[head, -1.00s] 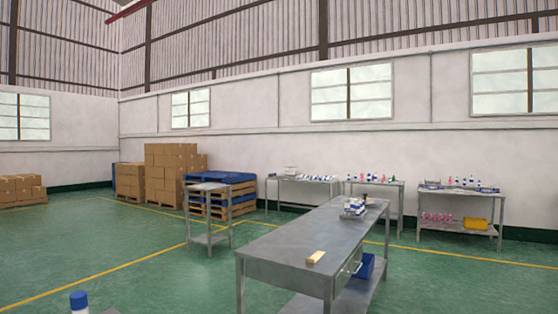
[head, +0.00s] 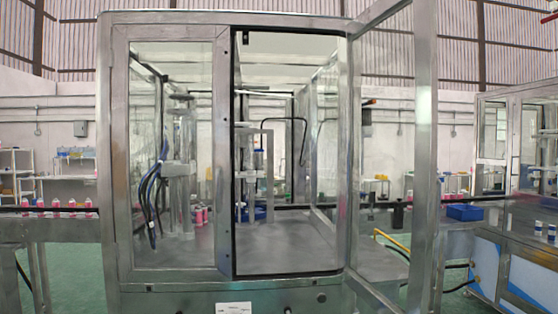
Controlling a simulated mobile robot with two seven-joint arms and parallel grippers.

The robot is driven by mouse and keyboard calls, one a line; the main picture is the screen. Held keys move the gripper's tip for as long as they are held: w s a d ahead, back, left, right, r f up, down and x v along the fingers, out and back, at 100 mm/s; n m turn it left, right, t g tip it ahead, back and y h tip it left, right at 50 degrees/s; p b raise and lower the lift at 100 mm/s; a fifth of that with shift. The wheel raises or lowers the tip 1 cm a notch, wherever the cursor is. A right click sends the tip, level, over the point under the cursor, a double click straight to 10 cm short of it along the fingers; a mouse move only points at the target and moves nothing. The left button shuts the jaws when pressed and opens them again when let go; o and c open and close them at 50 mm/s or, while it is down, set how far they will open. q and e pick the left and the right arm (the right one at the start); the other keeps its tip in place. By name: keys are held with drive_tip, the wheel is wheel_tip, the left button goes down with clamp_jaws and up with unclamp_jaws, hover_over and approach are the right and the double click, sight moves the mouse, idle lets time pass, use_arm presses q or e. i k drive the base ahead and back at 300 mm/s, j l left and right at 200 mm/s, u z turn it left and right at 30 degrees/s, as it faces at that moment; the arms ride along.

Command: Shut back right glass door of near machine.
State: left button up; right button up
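The near machine (head: 170,18) is a tall metal-framed cabinet filling the middle of the head view. Its left glass door (head: 119,160) is closed flush with the frame. Its right glass door (head: 424,150) stands open, hinged at the right side of the opening and swung out towards me. The right opening has a black seal around it and is clear of the door. Neither of my grippers is in view, and nothing of mine is seen touching the door.
Inside the machine are metal columns, dark hoses (head: 151,200) and pink cans (head: 198,216). Another glass-doored machine (head: 500,180) stands at the right. A blue bin (head: 464,212) is between them.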

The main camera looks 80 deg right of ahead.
sight(427, 196)
drive_tip(key=k+l+z, duration=0.2)
drive_tip(key=l+z, duration=0.25)
drive_tip(key=l, duration=0.2)
drive_tip(key=k+l+z, duration=0.1)
drive_tip(key=l+z, duration=0.4)
drive_tip(key=l, duration=0.2)
drive_tip(key=l+z, duration=0.45)
drive_tip(key=l, duration=0.3)
